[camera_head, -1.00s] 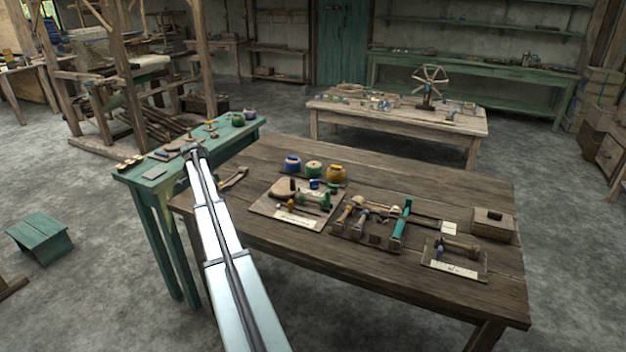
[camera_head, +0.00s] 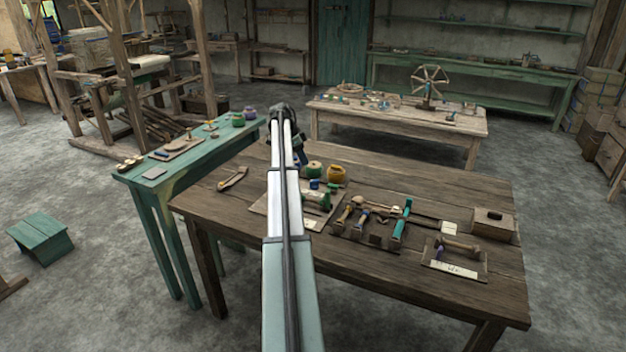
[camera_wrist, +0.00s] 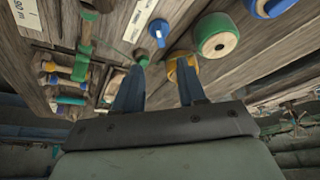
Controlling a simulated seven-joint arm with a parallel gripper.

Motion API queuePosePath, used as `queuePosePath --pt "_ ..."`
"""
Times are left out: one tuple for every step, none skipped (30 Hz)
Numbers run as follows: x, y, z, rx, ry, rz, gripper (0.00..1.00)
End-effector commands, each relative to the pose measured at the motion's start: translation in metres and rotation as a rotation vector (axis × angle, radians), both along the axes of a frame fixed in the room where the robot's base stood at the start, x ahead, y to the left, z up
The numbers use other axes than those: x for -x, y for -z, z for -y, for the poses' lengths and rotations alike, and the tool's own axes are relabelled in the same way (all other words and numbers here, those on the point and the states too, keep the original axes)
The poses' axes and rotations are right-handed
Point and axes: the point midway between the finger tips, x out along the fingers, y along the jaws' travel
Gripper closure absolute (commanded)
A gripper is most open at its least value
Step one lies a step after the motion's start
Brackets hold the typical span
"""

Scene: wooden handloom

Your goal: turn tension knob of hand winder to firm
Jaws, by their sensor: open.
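A board (camera_head: 258,207) on the wooden table carries a green spool-like part (camera_head: 318,200) and a small blue knob-like piece (camera_head: 315,184). This may be the hand winder, but I cannot tell surely. My arm hides part of the board. In the wrist view, a blue knob-like piece (camera_wrist: 158,30) with a pale mark shows beyond the fingers, beside a pale label strip (camera_wrist: 138,18). My gripper (camera_wrist: 162,70) is open and empty above the table, its fingers pointing towards these parts. Its fingertips overlap a yellow pot (camera_wrist: 181,68) and a green round part (camera_wrist: 143,60) in the picture.
A rack of tools (camera_head: 372,236), a labelled board with a wooden piece (camera_head: 455,257) and a wooden box (camera_head: 493,222) lie to the right. A green side table (camera_head: 140,182) adjoins on the left.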

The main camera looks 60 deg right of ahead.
Motion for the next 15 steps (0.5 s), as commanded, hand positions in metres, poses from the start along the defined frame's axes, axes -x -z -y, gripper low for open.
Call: queuePosePath --pt "0.003 0.008 0.002 -0.001 0.000 -0.001 0.60" --pt "0.005 0.013 0.003 -0.001 0.000 -0.001 0.60" --pt "0.007 0.019 0.005 0.000 0.000 0.000 0.60" --pt "0.008 0.025 0.006 -0.001 0.000 -0.001 0.60" --pt "0.010 0.030 0.007 -0.002 0.001 0.000 0.60" --pt "0.012 0.036 0.009 -0.002 0.001 0.000 0.60" --pt "0.014 0.041 0.011 -0.001 0.000 -0.001 0.60" --pt "0.015 0.046 0.012 0.000 0.000 0.000 0.60" --pt "0.017 0.052 0.014 -0.001 0.000 0.000 0.60" --pt "0.018 0.057 0.015 -0.001 0.000 0.000 0.60" --pt "0.020 0.062 0.016 -0.002 -0.001 0.000 0.60" --pt "0.021 0.068 0.018 -0.002 -0.001 0.000 0.60" --pt "0.023 0.072 0.019 0.000 -0.001 0.000 0.60" --pt "0.024 0.076 0.020 0.000 -0.001 0.000 0.60" --pt "0.026 0.081 0.021 -0.001 -0.001 0.001 0.60"
